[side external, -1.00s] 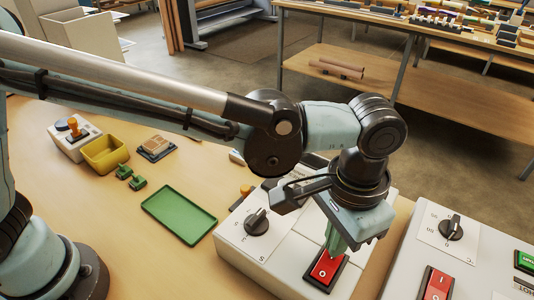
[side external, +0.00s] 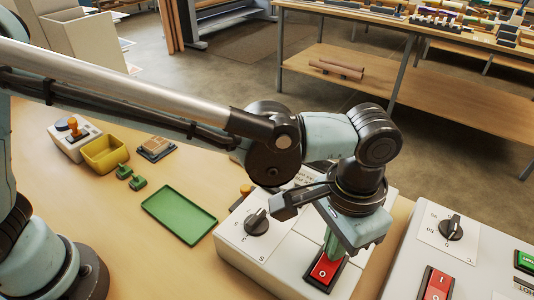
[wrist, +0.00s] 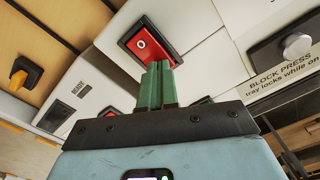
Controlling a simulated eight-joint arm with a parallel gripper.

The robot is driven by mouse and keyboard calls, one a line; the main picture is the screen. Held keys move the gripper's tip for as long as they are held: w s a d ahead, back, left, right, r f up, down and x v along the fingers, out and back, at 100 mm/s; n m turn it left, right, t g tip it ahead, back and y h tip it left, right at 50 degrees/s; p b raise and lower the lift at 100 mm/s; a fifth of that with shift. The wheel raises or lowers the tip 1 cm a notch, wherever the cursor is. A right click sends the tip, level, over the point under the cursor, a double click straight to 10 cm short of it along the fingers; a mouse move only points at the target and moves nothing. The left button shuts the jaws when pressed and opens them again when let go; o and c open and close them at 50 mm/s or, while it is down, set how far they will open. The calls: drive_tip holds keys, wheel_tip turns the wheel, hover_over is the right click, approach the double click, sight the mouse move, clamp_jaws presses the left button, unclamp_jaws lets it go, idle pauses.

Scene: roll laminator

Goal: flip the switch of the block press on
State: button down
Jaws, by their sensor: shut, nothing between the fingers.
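A red rocker switch (side external: 323,271) in a black frame sits on the light grey machine (side external: 240,247) below my gripper. The wrist view also shows the rocker (wrist: 146,44), with its O mark facing the camera. My gripper (side external: 332,246) is shut and empty, its green fingers pointing down at the rocker's far end. In the wrist view the fingertips (wrist: 158,66) overlap the rocker's lower edge; I cannot tell whether they touch it. The fingers hide that end of the rocker. A label reading BLOCK PRESS (wrist: 280,78) shows at the right of the wrist view.
A black dial (side external: 257,222) stands left of the rocker. Another machine at right has a red rocker (side external: 437,284), a dial (side external: 452,228) and a green button (side external: 526,261). A green tray (side external: 180,215), a yellow bin (side external: 104,154) and small green parts lie on the table.

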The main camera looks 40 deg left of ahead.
drive_tip(key=shift+f, duration=0.35)
idle(0.3)
drive_tip(key=shift+r, duration=3.5)
drive_tip(key=shift+w+a+r, duration=0.1)
drive_tip(key=shift+w+a, duration=0.05)
drive_tip(key=shift+a, duration=0.2)
drive_tip(key=w+a+r+n+t+h, duration=0.1)
drive_tip(key=w+a+n+t, duration=0.1)
drive_tip(key=a, duration=0.7)
drive_tip(key=w+a+r+n+t, duration=0.1)
drive_tip(key=w+a, duration=0.1)
drive_tip(key=a, duration=0.7)
drive_tip(key=s+a+f+n+t, duration=0.1)
drive_tip(key=s+a+f+t, duration=0.1)
drive_tip(key=a, duration=0.6)
drive_tip(key=s+a+f+n+t+y, duration=0.1)
drive_tip(key=s+a+f+n+t, duration=0.1)
drive_tip(key=a, duration=0.6)
drive_tip(key=shift+s+a, duration=0.2)
drive_tip(key=shift+s, duration=0.4)
